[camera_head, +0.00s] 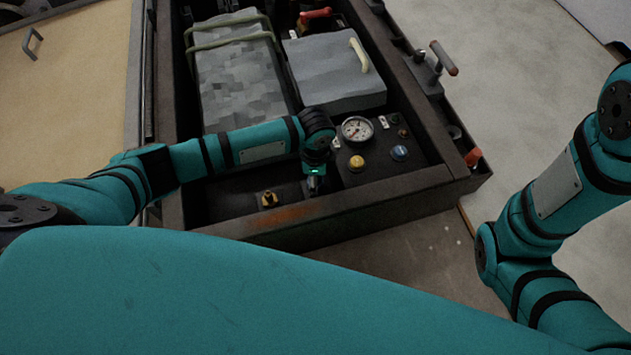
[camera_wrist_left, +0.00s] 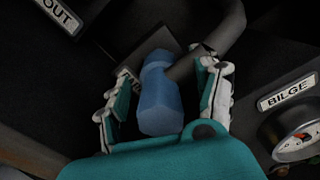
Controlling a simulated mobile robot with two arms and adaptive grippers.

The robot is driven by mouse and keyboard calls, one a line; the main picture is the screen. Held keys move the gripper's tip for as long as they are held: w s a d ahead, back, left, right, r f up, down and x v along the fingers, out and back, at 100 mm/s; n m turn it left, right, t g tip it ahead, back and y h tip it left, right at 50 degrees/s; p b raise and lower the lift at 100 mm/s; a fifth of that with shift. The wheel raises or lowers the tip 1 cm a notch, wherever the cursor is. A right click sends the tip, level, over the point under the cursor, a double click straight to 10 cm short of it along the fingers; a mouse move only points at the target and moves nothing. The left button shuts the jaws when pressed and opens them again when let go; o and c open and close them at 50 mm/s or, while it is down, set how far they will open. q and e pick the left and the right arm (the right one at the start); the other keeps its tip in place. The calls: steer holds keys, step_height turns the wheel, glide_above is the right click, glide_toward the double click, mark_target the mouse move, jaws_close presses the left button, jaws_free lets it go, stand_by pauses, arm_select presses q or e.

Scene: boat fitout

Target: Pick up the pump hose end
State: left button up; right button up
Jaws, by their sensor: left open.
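The pump hose end shows in the left wrist view as a blue fitting (camera_wrist_left: 160,98) with a dark grey hose (camera_wrist_left: 215,42) running up and right from it. My left gripper (camera_wrist_left: 166,72) is open, with one finger on each side of the blue fitting. I cannot tell whether either finger touches it. In the head view my left gripper (camera_head: 315,186) points down into the front of the dark box, and the hose end cannot be made out there. My right arm comes in at the right, but its gripper is out of view.
The dark box (camera_head: 330,222) has a raised front rim close to my gripper. A pressure gauge (camera_head: 357,129), a yellow knob (camera_head: 356,163) and a blue knob (camera_head: 399,153) sit right of it. A brass fitting (camera_head: 268,199) is left. A grey case (camera_head: 335,75) stands behind.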

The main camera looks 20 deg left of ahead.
arm_select(q)
steer(key=c, duration=1.3)
